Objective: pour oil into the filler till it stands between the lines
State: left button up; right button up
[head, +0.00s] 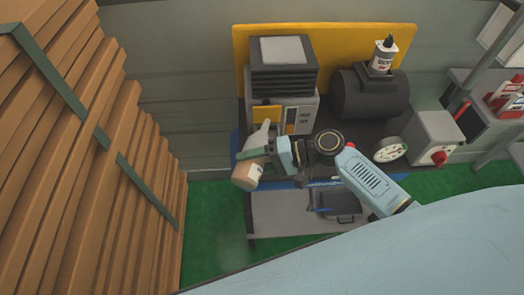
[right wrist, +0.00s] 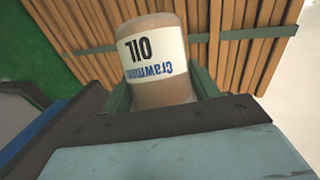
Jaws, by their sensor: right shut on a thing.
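The oil bottle (head: 247,176) is a tan bottle with a pale spout and a white label. It is tilted, with its base down-left and its spout up against the front of the grey machine (head: 284,75), by a yellow panel (head: 266,114). My right gripper (head: 262,156) is shut around the bottle. In the right wrist view the bottle (right wrist: 157,88) sits between the fingers, its "OIL" label upside down. A small dark gauge-like strip (head: 291,119) is beside the yellow panel; its level and lines are too small to read. The filler opening is not discernible. My left gripper is not in view.
A dial (head: 390,149) and a grey box with a red knob (head: 434,138) are nearby. Stacked timber (head: 75,120) fills the left. A dark case (head: 341,206) lies on the low shelf.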

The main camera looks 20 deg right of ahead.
jog(key=shift+r, duration=0.15)
jog(key=shift+r+p, duration=0.35)
jog(key=shift+p, duration=0.3)
jog(key=shift+a, duration=0.1)
jog(key=shift+f, duration=0.1)
dwell(2.2)
jog(key=b, duration=0.4)
jog(key=shift+m+y, duration=0.3)
jog(key=shift+m, duration=0.1)
jog(key=shift+r+b, duration=0.3)
jog(key=shift+b, duration=0.05)
jog(key=shift+r, duration=0.1)
